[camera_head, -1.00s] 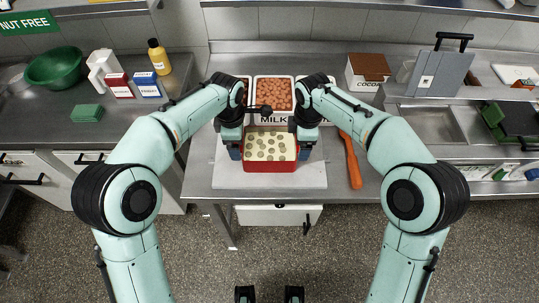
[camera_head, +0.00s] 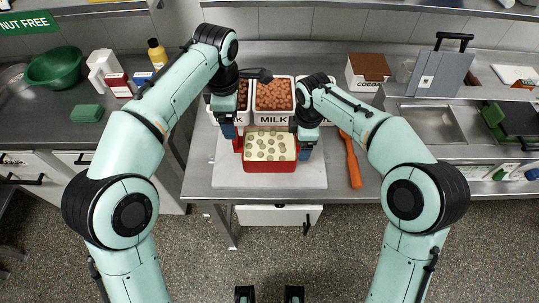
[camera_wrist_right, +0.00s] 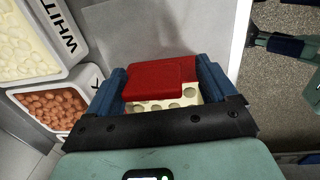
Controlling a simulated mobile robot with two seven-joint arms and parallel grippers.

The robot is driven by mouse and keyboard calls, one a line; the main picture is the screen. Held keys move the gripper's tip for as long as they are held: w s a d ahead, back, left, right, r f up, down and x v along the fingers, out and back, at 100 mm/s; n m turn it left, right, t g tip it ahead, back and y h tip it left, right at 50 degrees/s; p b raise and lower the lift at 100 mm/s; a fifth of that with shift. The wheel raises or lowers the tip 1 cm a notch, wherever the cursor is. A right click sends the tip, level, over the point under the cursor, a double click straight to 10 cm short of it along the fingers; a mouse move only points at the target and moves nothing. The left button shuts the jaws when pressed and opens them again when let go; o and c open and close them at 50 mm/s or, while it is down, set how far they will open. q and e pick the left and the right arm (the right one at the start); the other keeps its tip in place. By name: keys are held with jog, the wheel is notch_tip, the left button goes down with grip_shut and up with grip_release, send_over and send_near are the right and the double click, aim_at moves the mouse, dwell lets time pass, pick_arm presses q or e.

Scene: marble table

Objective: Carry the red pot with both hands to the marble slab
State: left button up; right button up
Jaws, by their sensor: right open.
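The red pot (camera_head: 270,174), filled with pale contents and round slices, rests upright on the pale marble slab (camera_head: 312,178). My right gripper (camera_head: 306,142) is at the pot's right side. In the right wrist view the fingers of my right gripper (camera_wrist_right: 162,82) stand apart on both sides of the pot's red handle (camera_wrist_right: 158,76), and I see gaps beside it. My left gripper (camera_head: 226,128) is above and left of the pot's left handle (camera_head: 238,144), clear of it; its finger opening is too small to tell.
White tubs, one a MILK tub (camera_head: 273,117), stand close behind the pot. An orange-red rolling pin (camera_head: 351,160) lies right of the slab. A cocoa box (camera_head: 367,72) is at the back right. A green bowl (camera_head: 55,67) is on the left counter.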

jog(key=r, duration=0.8)
jog(key=s+r, duration=0.1)
jog(key=r, duration=0.3)
jog(key=shift+s, duration=0.1)
